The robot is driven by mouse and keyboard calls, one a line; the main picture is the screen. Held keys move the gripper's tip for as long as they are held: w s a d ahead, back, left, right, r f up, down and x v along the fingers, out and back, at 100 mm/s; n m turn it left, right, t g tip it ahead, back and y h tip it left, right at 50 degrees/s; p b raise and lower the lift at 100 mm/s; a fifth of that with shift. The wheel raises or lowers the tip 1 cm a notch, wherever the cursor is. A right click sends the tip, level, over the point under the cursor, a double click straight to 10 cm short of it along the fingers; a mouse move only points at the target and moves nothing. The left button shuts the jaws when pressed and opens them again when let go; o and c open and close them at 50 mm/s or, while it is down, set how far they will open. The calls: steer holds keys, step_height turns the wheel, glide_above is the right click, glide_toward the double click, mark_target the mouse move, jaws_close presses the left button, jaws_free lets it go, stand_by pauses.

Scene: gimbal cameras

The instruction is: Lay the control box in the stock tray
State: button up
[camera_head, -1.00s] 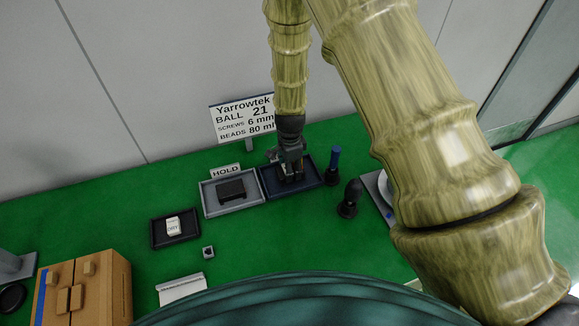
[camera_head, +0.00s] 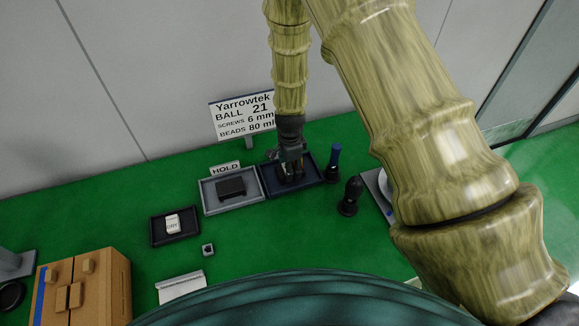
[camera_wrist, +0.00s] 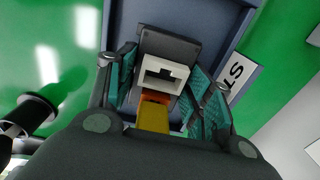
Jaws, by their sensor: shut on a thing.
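My gripper (camera_head: 292,178) is down at the dark blue tray (camera_head: 317,180) in the head view. In the wrist view its teal-padded fingers (camera_wrist: 163,82) are shut on a dark grey box (camera_wrist: 170,45) with a pale, notched front and orange and yellow parts. I take this to be the control box. The blue tray lies behind it in the wrist view (camera_wrist: 222,12), with a partly hidden label starting "ST" beside it. The box is over or inside the tray; I cannot tell whether it touches the floor. In the head view my fingers mostly hide it.
A grey tray (camera_head: 209,206) marked HOLD, holding a dark block (camera_head: 231,187), adjoins on the left. Further left is a black tray (camera_head: 157,236) with a white "DRY" packet. A blue-topped dark post (camera_head: 334,164) and a black knobbed object (camera_head: 350,196) stand close on the right.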

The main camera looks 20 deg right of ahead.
steer(key=o, duration=1.2)
step_height(320, 180, up, 12)
steer(key=shift+f, duration=0.1)
